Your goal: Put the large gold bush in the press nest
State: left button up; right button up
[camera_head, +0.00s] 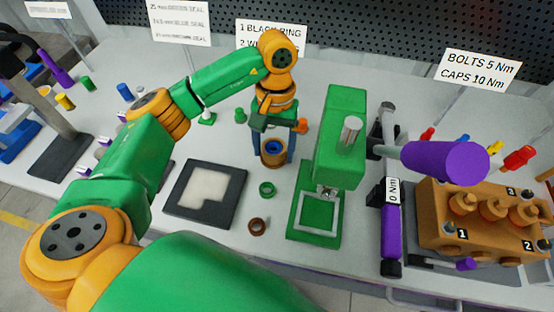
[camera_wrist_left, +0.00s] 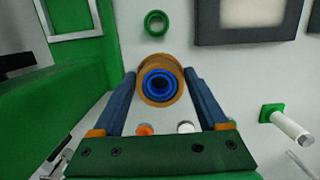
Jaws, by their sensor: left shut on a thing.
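My left gripper (camera_head: 274,157) is shut on the large gold bush (camera_head: 273,162) and reaches over the middle of the bench. In the left wrist view the bush (camera_wrist_left: 158,61) sits between the two blue-grey fingers, its open end towards the camera, with blue rings showing inside. The green press (camera_head: 340,125) stands to the right of the gripper. Its nest (camera_head: 318,214) is a pale square frame on the green base and looks empty. The press (camera_wrist_left: 50,100) fills the left of the wrist view. My right gripper is out of view.
A green ring (camera_head: 267,189) and a brown ring (camera_head: 257,226) lie between the press and a dark-framed tray (camera_head: 205,192). A purple-handled torque wrench (camera_head: 391,225) and the orange pump block (camera_head: 480,220) stand right of the press. Small coloured parts are scattered at left.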

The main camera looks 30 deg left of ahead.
aim_at(274, 159)
pick_arm(q)
notch_tip(274, 159, down, 4)
jog(key=shift+f+p, duration=0.1)
jog(key=shift+p, duration=0.25)
jog(key=shift+f+b, duration=0.2)
jog(key=shift+b, duration=0.15)
jog(key=o, duration=1.4)
jog(key=shift+r, duration=0.1)
jog(key=shift+r, duration=0.1)
